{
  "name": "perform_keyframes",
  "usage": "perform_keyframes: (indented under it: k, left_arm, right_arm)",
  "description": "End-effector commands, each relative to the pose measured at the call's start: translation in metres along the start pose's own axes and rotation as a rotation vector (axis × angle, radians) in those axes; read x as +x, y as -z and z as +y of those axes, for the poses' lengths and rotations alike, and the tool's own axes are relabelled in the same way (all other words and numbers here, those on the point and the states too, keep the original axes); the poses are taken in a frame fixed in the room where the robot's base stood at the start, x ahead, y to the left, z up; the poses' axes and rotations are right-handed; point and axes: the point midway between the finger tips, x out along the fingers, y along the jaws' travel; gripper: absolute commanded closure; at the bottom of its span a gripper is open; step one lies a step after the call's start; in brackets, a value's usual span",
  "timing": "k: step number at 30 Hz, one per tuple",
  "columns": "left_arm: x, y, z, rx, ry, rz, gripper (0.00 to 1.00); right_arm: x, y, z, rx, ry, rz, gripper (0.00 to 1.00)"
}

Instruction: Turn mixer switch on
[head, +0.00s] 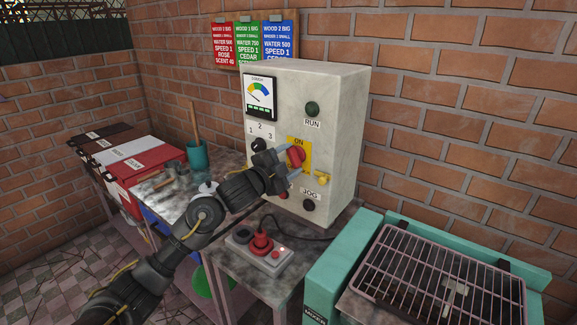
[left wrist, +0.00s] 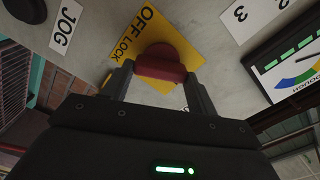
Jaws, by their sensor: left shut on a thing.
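The mixer switch (head: 296,156) is a red rotary knob on a yellow plate (head: 305,146) on the front of a grey control box (head: 345,130). The plate reads ON at the top in the head view. My left gripper (head: 290,161) is at the panel with its fingers on either side of the red knob, shut on it. In the left wrist view the red knob (left wrist: 160,66) sits between both fingertips, and the plate (left wrist: 146,32) shows OFF and LOCK. The knob's exact pointing direction is partly hidden by the fingers. My right gripper is not in view.
The box also carries a gauge (head: 260,95), a black selector (head: 258,145), a green RUN button (head: 312,109) and a JOG button (head: 309,205). A teal mixer with a grille (head: 440,275) stands right.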

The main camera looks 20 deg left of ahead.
Motion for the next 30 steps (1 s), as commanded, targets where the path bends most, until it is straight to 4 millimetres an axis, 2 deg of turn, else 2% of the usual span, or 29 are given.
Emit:
perform_keyframes:
  k: [3,15,30]
  left_arm:
    - [0.000,-0.002,0.003,0.109,0.002,0.001,0.65]
    - [0.000,-0.001,0.003,0.396,0.003,0.001,0.65]
    - [0.000,-0.001,0.002,0.510,0.000,0.000,0.65]
  right_arm:
    - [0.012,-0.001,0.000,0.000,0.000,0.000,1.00]
    - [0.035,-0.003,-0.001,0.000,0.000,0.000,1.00]
    - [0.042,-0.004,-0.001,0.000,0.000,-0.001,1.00]
